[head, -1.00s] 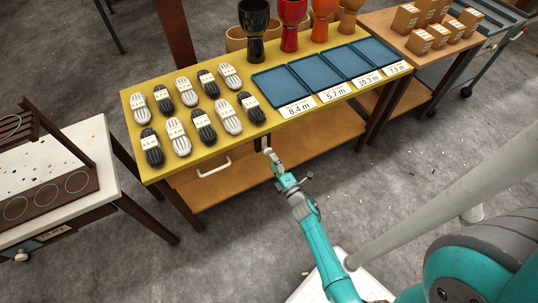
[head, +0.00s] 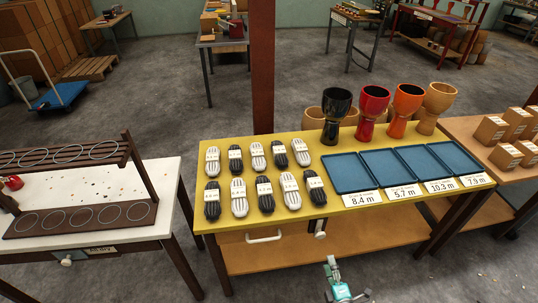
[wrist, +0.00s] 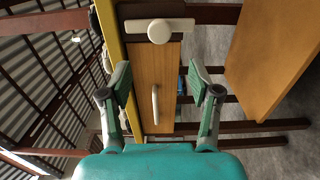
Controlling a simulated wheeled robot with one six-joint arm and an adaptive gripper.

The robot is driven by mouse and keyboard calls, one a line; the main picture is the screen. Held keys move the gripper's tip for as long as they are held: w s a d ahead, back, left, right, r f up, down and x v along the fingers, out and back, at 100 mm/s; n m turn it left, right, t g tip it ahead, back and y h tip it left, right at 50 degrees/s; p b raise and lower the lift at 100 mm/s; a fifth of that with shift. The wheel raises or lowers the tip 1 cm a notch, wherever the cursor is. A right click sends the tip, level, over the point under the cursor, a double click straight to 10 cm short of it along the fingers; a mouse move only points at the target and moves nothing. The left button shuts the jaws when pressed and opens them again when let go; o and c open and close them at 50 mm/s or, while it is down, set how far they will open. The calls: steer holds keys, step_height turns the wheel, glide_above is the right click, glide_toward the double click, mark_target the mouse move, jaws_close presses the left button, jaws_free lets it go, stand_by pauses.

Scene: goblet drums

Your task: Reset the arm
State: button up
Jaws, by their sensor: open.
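My gripper (head: 332,266) shows at the bottom of the head view, in front of the yellow-topped table (head: 234,146). In the wrist view my gripper (wrist: 158,82) has its two fingers wide apart, with nothing between them. Beyond the fingers is the wooden front of a drawer (wrist: 167,68) with a pale bar handle (wrist: 155,103). A round white knob (wrist: 159,32) is above it in that view. The fingers appear clear of both. Most of my arm is outside the head view.
The table bears several black and white rope bundles (head: 239,197), blue trays (head: 348,173) with length labels, and goblet drums (head: 372,105). A white-topped table (head: 150,190) with a dark rack stands left, a wooden table with boxes (head: 490,130) right. Grey floor lies in front.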

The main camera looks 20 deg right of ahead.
steer(key=s+a+r+m+g+y, duration=0.1)
steer(key=s+a+r+m, duration=0.3)
steer(key=s+a, duration=0.4)
steer(key=s+a+r+m+y, duration=0.1)
steer(key=s+a+r+m, duration=0.35)
steer(key=s+a, duration=0.35)
steer(key=s+a+r+m+y, duration=0.1)
steer(key=s+a+r+m, duration=0.1)
steer(key=s+r, duration=0.4)
steer(key=s+a+r+m+g+y, duration=0.1)
steer(key=s+r+m, duration=0.3)
steer(key=r, duration=0.6)
steer(key=s+a+y, duration=0.1)
steer(key=s, duration=0.1)
steer(key=shift+s+r+g, duration=0.3)
steer(key=shift+s+r, duration=0.05)
steer(key=shift+s, duration=0.05)
steer(key=shift+m, duration=0.25)
